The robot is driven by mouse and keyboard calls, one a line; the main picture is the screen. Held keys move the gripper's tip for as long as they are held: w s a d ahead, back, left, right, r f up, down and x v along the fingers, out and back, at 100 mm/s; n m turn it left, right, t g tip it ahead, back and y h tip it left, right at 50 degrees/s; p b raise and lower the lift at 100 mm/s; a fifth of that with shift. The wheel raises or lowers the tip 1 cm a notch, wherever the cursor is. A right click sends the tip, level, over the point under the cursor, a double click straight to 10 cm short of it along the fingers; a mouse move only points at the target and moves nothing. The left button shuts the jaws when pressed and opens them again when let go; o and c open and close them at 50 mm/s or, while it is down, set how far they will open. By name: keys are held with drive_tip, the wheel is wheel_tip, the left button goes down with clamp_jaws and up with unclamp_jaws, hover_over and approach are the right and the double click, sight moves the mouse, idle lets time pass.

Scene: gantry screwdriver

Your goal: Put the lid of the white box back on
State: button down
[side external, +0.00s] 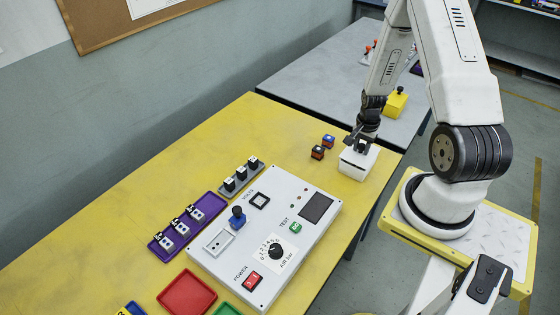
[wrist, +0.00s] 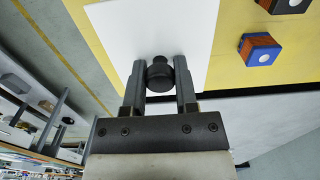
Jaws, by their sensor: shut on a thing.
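The white box (side external: 352,171) stands on the far right corner of the yellow table, beside the control panel. Its white lid (side external: 362,157) is at the top of the box; the wrist view shows the lid (wrist: 120,32) as a flat white plate. My gripper (side external: 361,145) is directly over the box. In the wrist view my gripper (wrist: 160,72) is shut on the lid's black round knob (wrist: 158,76), with one finger on each side. Whether the lid is fully seated or slightly raised I cannot tell; its underside is hidden.
The grey control panel (side external: 208,258) lies in front. A purple tray (side external: 207,219) and a grey rack (side external: 226,190) are further left. The yellow tabletop (side external: 120,200) is clear at far left.

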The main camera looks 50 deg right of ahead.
sight(362, 145)
drive_tip(key=shift+f, duration=0.6)
idle(0.6)
drive_tip(key=shift+c, duration=1.5)
unclamp_jaws()
drive_tip(key=shift+r, duration=0.1)
drive_tip(key=shift+r, duration=3.8)
